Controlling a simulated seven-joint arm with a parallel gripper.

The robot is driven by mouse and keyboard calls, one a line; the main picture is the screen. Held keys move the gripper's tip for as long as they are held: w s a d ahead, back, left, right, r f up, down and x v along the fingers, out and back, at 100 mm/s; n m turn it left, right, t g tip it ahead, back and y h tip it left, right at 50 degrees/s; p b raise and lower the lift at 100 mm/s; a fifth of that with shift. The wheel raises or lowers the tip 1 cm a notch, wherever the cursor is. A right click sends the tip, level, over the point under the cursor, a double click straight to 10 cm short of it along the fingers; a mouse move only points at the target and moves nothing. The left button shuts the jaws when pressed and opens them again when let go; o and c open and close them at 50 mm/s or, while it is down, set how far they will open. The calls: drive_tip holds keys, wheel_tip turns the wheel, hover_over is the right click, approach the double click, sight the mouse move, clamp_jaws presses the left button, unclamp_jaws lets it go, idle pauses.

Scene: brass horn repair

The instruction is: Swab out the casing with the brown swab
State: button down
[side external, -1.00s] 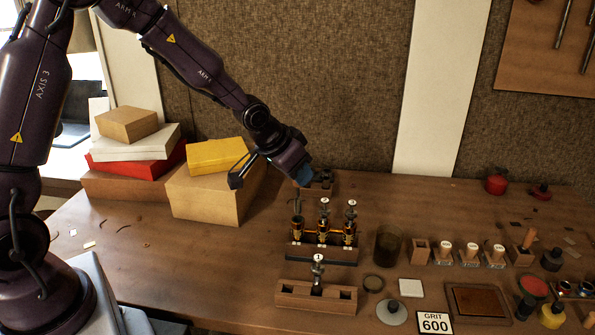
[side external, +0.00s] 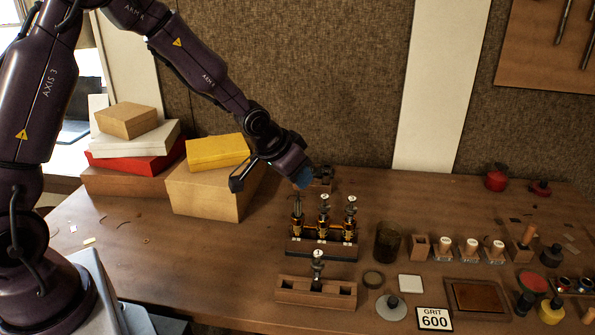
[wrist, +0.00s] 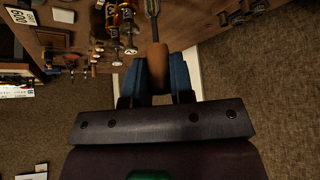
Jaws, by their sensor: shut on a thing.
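A brass horn valve block (side external: 322,230) with three upright casings stands in a dark holder (side external: 318,253). Silver tops stick up from the middle and right casings. My gripper (side external: 304,180) is above and slightly right of the left casing (side external: 297,226). In the wrist view its blue fingers are shut on the swab's brown wooden handle (wrist: 157,68). The swab's grey shaft (wrist: 152,12) runs out of the top of that view. In the side view a thin grey piece stands at the left casing's mouth; I cannot tell how deep the swab's head sits.
In front, a wooden block (side external: 290,291) holds one valve. Boxes (side external: 210,187) are stacked at the left. The table between is mostly clear.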

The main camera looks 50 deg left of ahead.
sight(297, 198)
drive_tip(key=shift+f, duration=3.15)
drive_tip(key=shift+r, duration=0.1)
drive_tip(key=shift+r, duration=1.35)
idle(0.4)
drive_tip(key=shift+f, duration=0.1)
drive_tip(key=shift+r, duration=4.45)
